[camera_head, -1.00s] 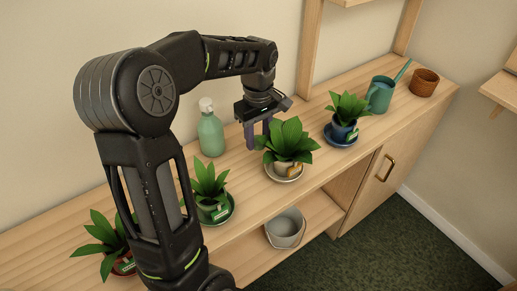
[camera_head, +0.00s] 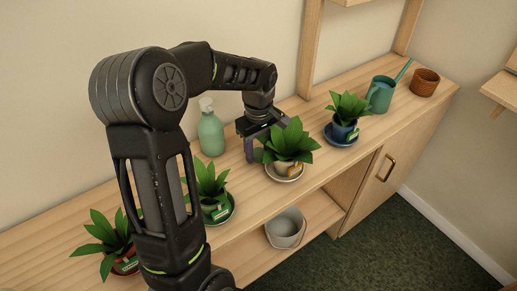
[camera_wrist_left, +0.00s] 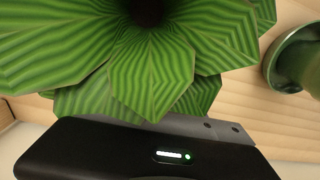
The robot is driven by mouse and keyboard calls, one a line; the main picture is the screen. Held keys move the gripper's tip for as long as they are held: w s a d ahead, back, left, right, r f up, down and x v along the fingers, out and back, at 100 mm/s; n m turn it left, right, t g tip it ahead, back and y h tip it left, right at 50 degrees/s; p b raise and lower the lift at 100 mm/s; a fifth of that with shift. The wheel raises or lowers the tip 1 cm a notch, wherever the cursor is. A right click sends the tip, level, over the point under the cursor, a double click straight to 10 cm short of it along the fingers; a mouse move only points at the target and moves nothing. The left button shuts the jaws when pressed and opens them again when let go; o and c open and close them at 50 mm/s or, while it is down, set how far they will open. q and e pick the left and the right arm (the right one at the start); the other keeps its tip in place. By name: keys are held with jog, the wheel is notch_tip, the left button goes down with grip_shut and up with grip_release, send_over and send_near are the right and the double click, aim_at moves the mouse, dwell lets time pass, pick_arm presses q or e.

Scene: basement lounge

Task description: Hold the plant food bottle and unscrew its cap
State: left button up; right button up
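A green bottle with a pale top (camera_head: 211,131) stands upright at the back of the wooden shelf top. I see no readable label, so I cannot tell if it is the plant food bottle; the top looks like a spray head. My left gripper (camera_head: 258,151) points down to the right of this bottle, apart from it, behind a leafy plant in a pale pot (camera_head: 289,142). One finger shows near the gripper's left side; leaves hide the other. The gripper looks open, but what is between its fingers is hidden. Striped leaves (camera_wrist_left: 150,60) fill much of the left wrist view. My right gripper is not in view.
More potted plants stand at the left front (camera_head: 208,190), far left (camera_head: 108,240) and right (camera_head: 348,112). A green watering can (camera_head: 381,93) and a brown pot (camera_head: 424,82) are at the right end. A grey bucket (camera_head: 286,228) sits on the lower shelf.

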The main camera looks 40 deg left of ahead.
aim_at(259, 152)
pick_arm(q)
jog(key=shift+o, duration=1.3)
jog(key=shift+r, duration=0.1)
jog(key=shift+r, duration=0.15)
notch_tip(259, 152, up, 12)
